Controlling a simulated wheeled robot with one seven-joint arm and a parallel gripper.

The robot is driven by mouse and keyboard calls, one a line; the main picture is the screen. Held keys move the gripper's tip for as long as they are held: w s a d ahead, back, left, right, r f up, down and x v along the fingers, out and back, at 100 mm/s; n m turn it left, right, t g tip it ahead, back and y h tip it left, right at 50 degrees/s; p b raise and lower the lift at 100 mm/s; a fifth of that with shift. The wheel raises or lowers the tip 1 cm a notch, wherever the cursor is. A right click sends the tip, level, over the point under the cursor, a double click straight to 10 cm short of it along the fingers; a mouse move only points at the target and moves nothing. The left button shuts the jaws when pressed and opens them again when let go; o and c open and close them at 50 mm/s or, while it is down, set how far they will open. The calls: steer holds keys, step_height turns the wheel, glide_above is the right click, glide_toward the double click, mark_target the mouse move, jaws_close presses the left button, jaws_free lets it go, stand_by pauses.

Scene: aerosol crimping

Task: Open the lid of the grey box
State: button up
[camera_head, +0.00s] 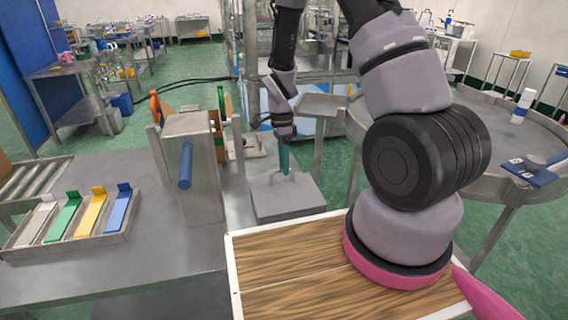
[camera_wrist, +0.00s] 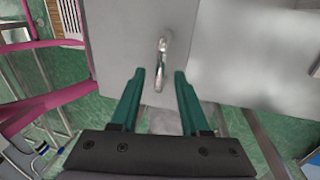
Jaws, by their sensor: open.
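The grey box (camera_head: 288,203) sits on the metal table, in the middle of the head view, with a flat grey lid on top and a small metal handle standing up from it. My gripper (camera_head: 284,170) is over the lid and points down at the handle. In the wrist view the lid (camera_wrist: 125,40) fills the upper middle. The handle (camera_wrist: 162,60) shows between and slightly beyond the green fingertips of my gripper (camera_wrist: 160,73). The fingers are apart, one on each side of the handle, and hold nothing. The lid looks shut. Whether the fingers touch the handle cannot be told.
A tall metal block with a blue lever (camera_head: 186,166) stands left of the box. A tray (camera_head: 75,238) with coloured pieces lies further left. A round metal table (camera_head: 495,180) is at the right. Bare tabletop (camera_head: 160,250) lies in front of the block.

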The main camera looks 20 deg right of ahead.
jaws_close()
stand_by(1.4)
